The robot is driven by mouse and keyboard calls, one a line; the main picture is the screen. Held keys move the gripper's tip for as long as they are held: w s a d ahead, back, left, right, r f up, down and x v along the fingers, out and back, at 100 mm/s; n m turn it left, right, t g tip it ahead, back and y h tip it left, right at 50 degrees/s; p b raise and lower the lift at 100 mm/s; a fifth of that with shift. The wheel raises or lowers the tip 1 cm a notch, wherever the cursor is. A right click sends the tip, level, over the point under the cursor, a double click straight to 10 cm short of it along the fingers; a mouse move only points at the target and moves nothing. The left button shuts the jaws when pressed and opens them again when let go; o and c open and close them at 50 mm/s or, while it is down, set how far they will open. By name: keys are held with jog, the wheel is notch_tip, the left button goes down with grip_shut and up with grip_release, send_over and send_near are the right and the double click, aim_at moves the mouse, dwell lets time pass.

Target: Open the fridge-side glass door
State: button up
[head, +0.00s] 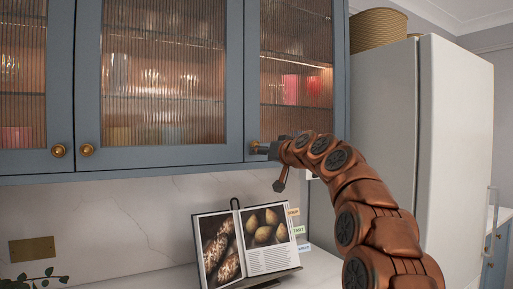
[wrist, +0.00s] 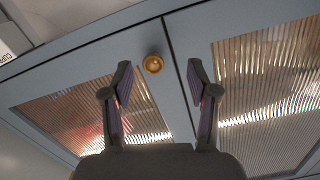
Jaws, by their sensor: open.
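The fridge-side glass door (head: 296,75) is the rightmost blue-framed, ribbed-glass door of the wall cabinet in the head view, beside the fridge. It looks shut. My gripper (head: 262,148) is at its lower left corner, where it partly hides the brass knob (head: 254,146). In the wrist view the scene appears turned over, with this door (wrist: 95,115) on the left. The knob (wrist: 153,64) shows between the two fingertips of my gripper (wrist: 159,73), nearer the left one. The fingers are open, and I see no contact with the knob.
Two more glass doors with brass knobs (head: 87,149) are to the left. A tall white fridge (head: 455,130) stands close on the right, with a woven basket (head: 378,27) on top. An open cookbook (head: 245,245) on a stand sits on the counter below my gripper.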

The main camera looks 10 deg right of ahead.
aim_at(256, 144)
jog(key=shift+t, duration=0.6)
jog(key=shift+w+d+r+p, duration=0.25)
jog(key=shift+w+r+p, duration=0.1)
jog(key=shift+w+r, duration=0.35)
jog(key=shift+w+d+r+p, duration=0.3)
jog(key=shift+w+r, duration=0.15)
jog(key=shift+w, duration=0.45)
jog(key=shift+w+a+r+p, duration=0.15)
jog(key=shift+w+a+p, duration=0.1)
jog(key=shift+w+p, duration=0.35)
jog(key=shift+p+x, duration=0.4)
jog(key=shift+x, duration=0.5)
jog(key=shift+w+a+p, duration=0.15)
jog(key=shift+w+p, duration=0.4)
jog(key=shift+w+a+f+p, duration=0.25)
jog(key=shift+w+p, duration=0.1)
jog(key=shift+w, duration=0.3)
grip_shut()
